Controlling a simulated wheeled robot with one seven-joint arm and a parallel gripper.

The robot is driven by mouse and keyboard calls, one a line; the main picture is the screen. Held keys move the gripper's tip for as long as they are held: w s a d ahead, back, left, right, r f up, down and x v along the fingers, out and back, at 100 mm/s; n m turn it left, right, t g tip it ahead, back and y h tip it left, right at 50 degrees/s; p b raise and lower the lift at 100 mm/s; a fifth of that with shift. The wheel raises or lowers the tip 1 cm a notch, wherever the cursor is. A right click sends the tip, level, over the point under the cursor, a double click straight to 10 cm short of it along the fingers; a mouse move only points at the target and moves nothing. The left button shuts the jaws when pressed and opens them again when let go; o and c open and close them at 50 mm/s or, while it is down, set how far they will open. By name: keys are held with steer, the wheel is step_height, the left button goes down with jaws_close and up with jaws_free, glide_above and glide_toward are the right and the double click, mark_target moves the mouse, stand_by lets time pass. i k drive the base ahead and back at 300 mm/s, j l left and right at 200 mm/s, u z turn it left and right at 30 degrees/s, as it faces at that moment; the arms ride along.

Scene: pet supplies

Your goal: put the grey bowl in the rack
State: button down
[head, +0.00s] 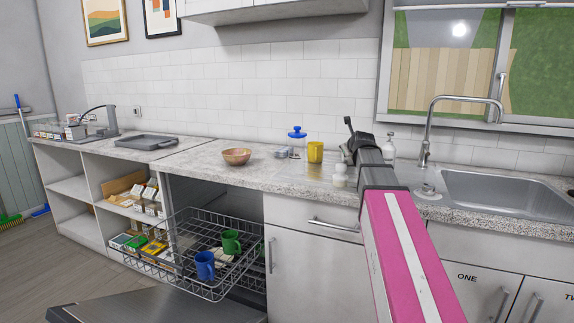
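A pinkish-tan bowl (236,157) stands upright on the speckled counter, left of the middle. I see no bowl that is clearly grey. The wire rack (183,270) is pulled out of the open dishwasher below the counter. It holds a blue mug (205,265), a green mug (231,242) and a small beige item (222,257). My gripper (350,137) is over the counter, to the right of the bowl and well apart from it. Its fingers are small and partly hidden by my arm, so I cannot tell whether they are open or shut.
A yellow cup (315,152), a blue-lidded jar (297,138) and small white bottles (340,174) stand between bowl and gripper. The sink (505,190) and tap (428,130) are to the right. The lowered dishwasher door (160,303) juts out in front. Shelves with boxes are left.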

mark_target(185, 250)
steer(key=k+l+u, duration=0.25)
steer(key=l, duration=0.15)
steer(key=k+l+u, duration=0.2)
steer(key=l, duration=0.2)
steer(key=k+l+u, duration=0.25)
steer(key=l, duration=0.15)
steer(key=u, duration=0.3)
steer(key=i+j+u, duration=0.2)
steer(key=i, duration=0.25)
steer(key=i+u, duration=0.2)
steer(key=i, duration=0.25)
steer(key=i+j+u, duration=0.1)
steer(key=i, duration=0.5)
